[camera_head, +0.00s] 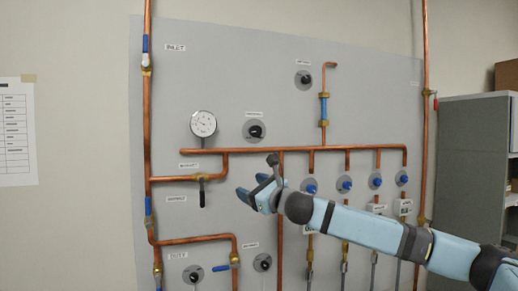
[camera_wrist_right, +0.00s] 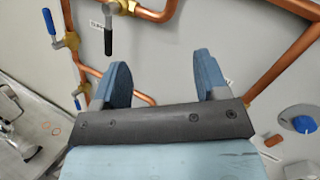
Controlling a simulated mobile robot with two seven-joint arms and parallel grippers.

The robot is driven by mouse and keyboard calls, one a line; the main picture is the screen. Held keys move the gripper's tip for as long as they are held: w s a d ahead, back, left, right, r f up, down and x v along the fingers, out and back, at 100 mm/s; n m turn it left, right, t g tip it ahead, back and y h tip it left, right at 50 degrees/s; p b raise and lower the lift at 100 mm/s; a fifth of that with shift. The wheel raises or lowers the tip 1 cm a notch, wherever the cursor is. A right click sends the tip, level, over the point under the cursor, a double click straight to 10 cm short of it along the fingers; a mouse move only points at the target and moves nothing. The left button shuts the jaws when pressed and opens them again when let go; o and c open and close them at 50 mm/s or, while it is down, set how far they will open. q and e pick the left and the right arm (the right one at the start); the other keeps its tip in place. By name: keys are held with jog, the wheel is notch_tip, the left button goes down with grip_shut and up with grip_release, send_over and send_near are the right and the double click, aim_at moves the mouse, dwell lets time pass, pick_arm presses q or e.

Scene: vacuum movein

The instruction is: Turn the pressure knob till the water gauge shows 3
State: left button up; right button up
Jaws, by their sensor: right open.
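The round white water gauge (camera_head: 203,124) sits on the grey panel, upper left; its reading is too small to tell. A black knob (camera_head: 256,131) on a round plate is just right of the gauge. Other black knobs are above right (camera_head: 304,79) and lower down (camera_head: 262,263); the labels are too small to read, so I cannot tell which one is the pressure knob. My right gripper (camera_head: 250,193) is below the gauge and the knob beside it, apart from both. Its blue fingers also show in the wrist view (camera_wrist_right: 163,78), open and empty. My left gripper is out of view.
Copper pipes (camera_head: 290,150) run across the panel (camera_head: 205,75) near my right gripper. A black-handled valve (camera_head: 201,190) hangs left of it. Several blue knobs (camera_head: 345,184) line the right. A grey cabinet (camera_head: 470,130) stands far right.

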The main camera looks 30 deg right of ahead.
aim_at(257, 132)
jog(key=s+d+r+n+t+h, duration=0.2)
jog(key=s+d+r+h, duration=0.15)
jog(key=d+r, duration=0.65)
jog(key=shift+y, duration=0.25)
jog(key=p+x, duration=0.1)
jog(key=x, duration=0.3)
jog(key=p+x, duration=0.1)
jog(key=x, duration=0.3)
jog(key=a+x, duration=0.1)
jog(key=x, duration=0.3)
jog(key=shift+a+r+p, duration=0.1)
jog(key=shift+r+p, duration=0.3)
jog(key=shift+r, duration=0.05)
jog(key=shift+w+r, duration=0.15)
jog(key=shift+w, duration=0.6)
jog(key=c, duration=0.9)
